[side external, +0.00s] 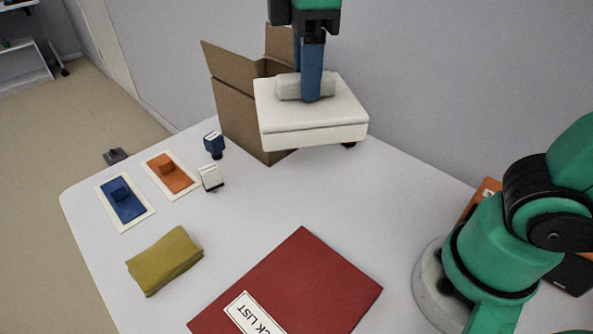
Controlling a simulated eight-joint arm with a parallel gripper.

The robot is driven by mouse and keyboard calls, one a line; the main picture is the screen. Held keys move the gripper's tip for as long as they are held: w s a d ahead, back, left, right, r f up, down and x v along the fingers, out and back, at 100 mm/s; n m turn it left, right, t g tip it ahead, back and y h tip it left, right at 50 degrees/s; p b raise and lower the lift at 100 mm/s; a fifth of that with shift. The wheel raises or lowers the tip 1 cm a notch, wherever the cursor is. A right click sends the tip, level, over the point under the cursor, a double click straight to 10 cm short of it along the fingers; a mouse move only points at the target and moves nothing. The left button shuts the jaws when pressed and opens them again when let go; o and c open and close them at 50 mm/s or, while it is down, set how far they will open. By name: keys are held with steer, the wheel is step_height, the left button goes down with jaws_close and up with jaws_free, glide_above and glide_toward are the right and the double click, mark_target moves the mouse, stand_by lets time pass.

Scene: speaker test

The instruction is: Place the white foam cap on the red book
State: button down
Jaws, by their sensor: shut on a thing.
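The white foam cap (313,118) is a flat square block with a raised grip on top. My gripper (312,88) is shut on that raised grip and holds the cap in the air, in front of the cardboard box. The cap looks roughly level. The cap is apart from the book, farther back.
An open cardboard box (235,110) stands at the back. Blue (123,200) and orange (170,175) pads on white cards, a blue stamp (214,144), a white stamp (210,178) and a folded olive cloth (165,260) lie left. Table between box and book is clear.

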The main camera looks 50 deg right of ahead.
steer(key=s+a+r+n, duration=0.1)
steer(key=s+a+n, duration=0.6)
steer(key=a, duration=0.3)
glide_above(289, 307)
step_height(289, 307, down, 20)
steer(key=shift+r, duration=0.1)
steer(key=c, duration=0.6)
jaws_free()
